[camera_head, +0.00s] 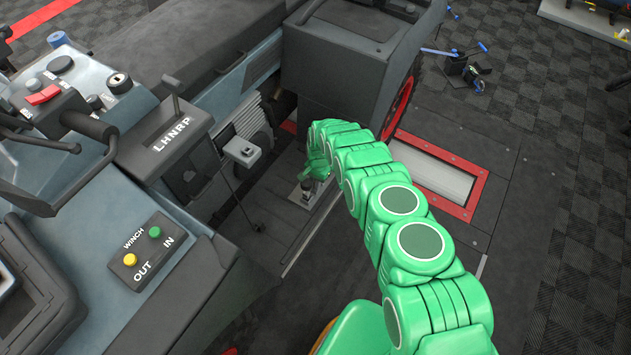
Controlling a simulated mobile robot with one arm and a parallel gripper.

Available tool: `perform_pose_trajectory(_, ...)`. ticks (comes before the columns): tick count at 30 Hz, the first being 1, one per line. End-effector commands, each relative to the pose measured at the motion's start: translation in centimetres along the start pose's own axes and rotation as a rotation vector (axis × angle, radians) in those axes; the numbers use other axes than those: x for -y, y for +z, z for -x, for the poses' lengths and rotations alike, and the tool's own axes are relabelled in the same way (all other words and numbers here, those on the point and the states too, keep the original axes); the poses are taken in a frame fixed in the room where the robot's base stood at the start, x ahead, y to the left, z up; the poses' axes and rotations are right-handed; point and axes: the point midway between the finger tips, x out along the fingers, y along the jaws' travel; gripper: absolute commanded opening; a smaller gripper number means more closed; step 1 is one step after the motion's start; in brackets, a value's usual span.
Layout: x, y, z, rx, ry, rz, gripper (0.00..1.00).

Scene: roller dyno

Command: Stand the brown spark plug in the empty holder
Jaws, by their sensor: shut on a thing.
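My gripper (314,172) is at the far end of my green arm, pointing down into the footwell of the vehicle. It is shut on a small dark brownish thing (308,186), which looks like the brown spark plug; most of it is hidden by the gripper. Directly below is a small pale metallic piece (301,198) on the floor plate, which may be the holder. The small thing is right over it or touching it; I cannot tell whether it is in it. No other spark plug can be made out.
A console with a gear lever plate (172,140) and a winch button box (148,250) stand at left. A dark seat box (345,65) rises behind the gripper. A red-framed roller opening (440,178) lies at right. A pedal (242,151) is just left of the gripper.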

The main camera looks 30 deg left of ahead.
Motion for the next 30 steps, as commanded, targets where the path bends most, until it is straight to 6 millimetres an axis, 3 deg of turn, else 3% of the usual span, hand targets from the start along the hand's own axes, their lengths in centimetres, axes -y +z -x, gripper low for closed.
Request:
perform_pose_trajectory(10,0.02,-0.01,0.00,0.000,0.000,0.000,0.00)
perform_pose_trajectory(11,0.02,-0.01,0.00,0.000,0.000,0.000,0.17)
perform_pose_trajectory(16,0.02,0.00,-0.01,0.000,0.000,0.000,0.43)
perform_pose_trajectory(30,0.04,-0.02,0.35,0.000,0.000,0.000,0.44)
